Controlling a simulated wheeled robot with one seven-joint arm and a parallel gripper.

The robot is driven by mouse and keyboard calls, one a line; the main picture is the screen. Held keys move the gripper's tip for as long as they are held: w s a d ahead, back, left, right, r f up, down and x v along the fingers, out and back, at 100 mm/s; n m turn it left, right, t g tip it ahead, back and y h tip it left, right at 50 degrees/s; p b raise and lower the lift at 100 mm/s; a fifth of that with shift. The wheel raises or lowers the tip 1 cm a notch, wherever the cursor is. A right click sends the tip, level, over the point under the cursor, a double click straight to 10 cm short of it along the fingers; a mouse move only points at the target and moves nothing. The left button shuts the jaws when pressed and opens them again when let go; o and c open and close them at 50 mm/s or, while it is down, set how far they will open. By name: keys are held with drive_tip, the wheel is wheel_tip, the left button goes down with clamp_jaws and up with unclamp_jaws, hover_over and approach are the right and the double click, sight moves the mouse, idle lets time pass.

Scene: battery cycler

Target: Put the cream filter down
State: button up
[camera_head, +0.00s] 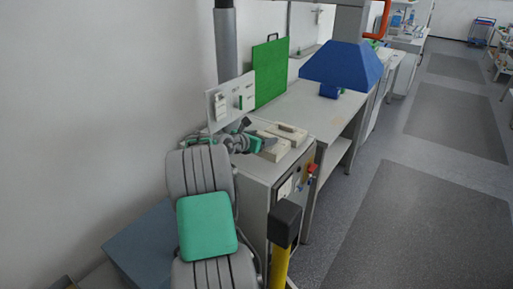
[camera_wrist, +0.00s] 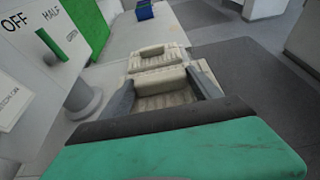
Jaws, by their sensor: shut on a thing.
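A cream filter (camera_wrist: 160,84), a ribbed block with a raised handle, is between the two grey fingers of my gripper (camera_wrist: 165,78) in the wrist view. My gripper is shut on it. In the head view my gripper (camera_head: 266,143) is over the grey cabinet top (camera_head: 252,168), with the held cream filter (camera_head: 274,151) at its tip. The held filter is low over the cabinet top; I cannot tell if it touches. A second, similar cream block (camera_head: 289,132) sits just beyond it, and also shows in the wrist view (camera_wrist: 158,56). My fingers partly hide the held filter's sides.
A panel with switches (camera_head: 231,101) stands upright on the left, close to my gripper. A green board (camera_head: 270,72) and a blue hood (camera_head: 342,66) are beyond, by a grey bench (camera_head: 312,107). A yellow post with a black top (camera_head: 281,250) stands in front.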

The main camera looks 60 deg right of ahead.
drive_tip(key=w+f, duration=0.1)
drive_tip(key=f, duration=0.1)
drive_tip(key=f+p, duration=0.1)
drive_tip(key=w+a+f, duration=0.1)
drive_tip(key=f, duration=0.1)
drive_tip(key=shift+w+f+p, duration=0.3)
drive_tip(key=shift+p, duration=0.05)
drive_tip(key=shift+f, duration=0.4)
drive_tip(key=o, duration=1.6)
drive_tip(key=shift+o, duration=0.2)
